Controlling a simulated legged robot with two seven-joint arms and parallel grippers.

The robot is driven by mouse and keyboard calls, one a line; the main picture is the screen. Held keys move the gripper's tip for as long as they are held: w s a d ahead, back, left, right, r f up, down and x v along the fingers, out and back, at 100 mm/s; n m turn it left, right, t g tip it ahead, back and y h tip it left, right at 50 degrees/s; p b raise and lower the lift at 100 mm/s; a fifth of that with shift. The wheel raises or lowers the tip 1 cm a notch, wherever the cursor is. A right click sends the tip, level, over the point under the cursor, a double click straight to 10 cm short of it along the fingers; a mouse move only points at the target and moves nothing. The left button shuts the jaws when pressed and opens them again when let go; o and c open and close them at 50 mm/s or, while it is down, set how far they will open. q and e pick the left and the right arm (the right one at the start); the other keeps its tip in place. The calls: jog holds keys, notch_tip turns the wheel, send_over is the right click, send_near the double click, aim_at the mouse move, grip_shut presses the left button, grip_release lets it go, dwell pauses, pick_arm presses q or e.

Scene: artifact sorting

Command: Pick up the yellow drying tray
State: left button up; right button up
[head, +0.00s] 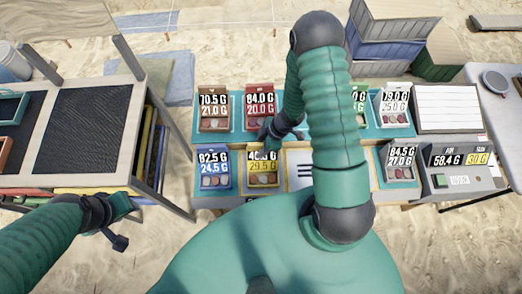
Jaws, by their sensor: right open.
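A yellow-fronted tray (264,168) stands in the front row of the middle table. Its label reads 29.5 G, and the upper number is partly covered. Small round pieces show in its lower part. My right gripper (268,134) is open, just above and behind this tray's top edge. I cannot tell whether it touches the tray. My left gripper (118,222) is at the lower left, near the front corner of the left table, away from the yellow tray. Its jaw state is unclear. Yellow edges also show among the coloured slats under the left table.
A blue tray (215,170) stands close on the left. Red (259,107) and brown (214,108) trays stand behind. A scale (463,168) is at the right end. My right arm hides the table's middle. The left table (36,158) has dark mesh panels.

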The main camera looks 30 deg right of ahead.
jog(key=shift+d+f, duration=0.15)
jog(key=shift+d, duration=0.3)
jog(key=shift+c, duration=0.5)
jog(key=shift+d, duration=0.35)
jog(key=c, duration=0.5)
jog(key=shift+c, duration=1.1)
jog(key=shift+a, duration=0.15)
grip_shut()
jog(key=shift+a, duration=0.35)
pick_arm(q)
jog(key=shift+d, duration=0.3)
jog(key=shift+d, duration=0.35)
pick_arm(e)
jog(key=shift+d, duration=0.3)
pick_arm(q)
jog(key=shift+a, duration=0.15)
pick_arm(e)
jog(key=shift+a, duration=0.15)
